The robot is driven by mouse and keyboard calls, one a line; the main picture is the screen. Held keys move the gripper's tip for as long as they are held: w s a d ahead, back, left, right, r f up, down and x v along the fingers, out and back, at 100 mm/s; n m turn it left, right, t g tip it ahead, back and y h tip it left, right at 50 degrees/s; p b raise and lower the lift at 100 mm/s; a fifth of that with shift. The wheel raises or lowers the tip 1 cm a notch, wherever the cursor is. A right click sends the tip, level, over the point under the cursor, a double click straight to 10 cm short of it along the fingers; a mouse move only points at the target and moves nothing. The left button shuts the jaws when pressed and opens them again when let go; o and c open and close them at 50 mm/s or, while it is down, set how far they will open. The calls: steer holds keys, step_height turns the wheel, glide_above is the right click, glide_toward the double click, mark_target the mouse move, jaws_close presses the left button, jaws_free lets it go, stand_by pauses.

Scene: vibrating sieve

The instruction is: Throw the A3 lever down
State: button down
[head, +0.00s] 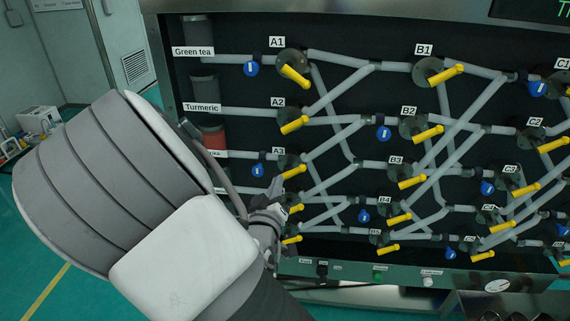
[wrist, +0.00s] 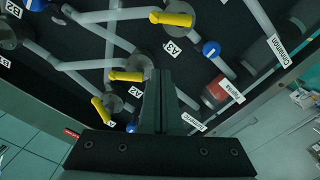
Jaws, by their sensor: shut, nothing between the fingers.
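The A3 lever (head: 294,172) is a yellow handle on a dark round valve below the A3 label in the head view. It slants, its left end lower than its right. In the wrist view, which shows the panel roughly upside down, the A3 lever (wrist: 172,19) is near the top edge. My gripper (head: 277,186) is just below and left of that lever in the head view; contact cannot be told. Its dark fingers (wrist: 163,73) are together and empty in the wrist view. My arm hides part of the panel's lower left.
The A2 lever (head: 293,125) and A1 lever (head: 295,76) are above. A blue round tag (head: 258,170) hangs left of the A3 valve. Grey pipes and several more yellow levers fill the panel to the right. The A4 area, close below, is partly covered by my gripper.

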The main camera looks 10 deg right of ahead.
steer(key=shift+w+r, duration=0.1)
stand_by(0.3)
steer(key=p, duration=0.1)
glide_above(293, 170)
steer(key=s+a, duration=0.3)
steer(key=s, duration=0.1)
steer(key=f, duration=0.1)
steer(key=w+d+f, duration=0.1)
steer(key=d+f, duration=0.1)
steer(key=shift+w+d+f+p, duration=0.15)
steer(key=shift+w+f+p, duration=0.1)
steer(key=shift+f+p, duration=0.1)
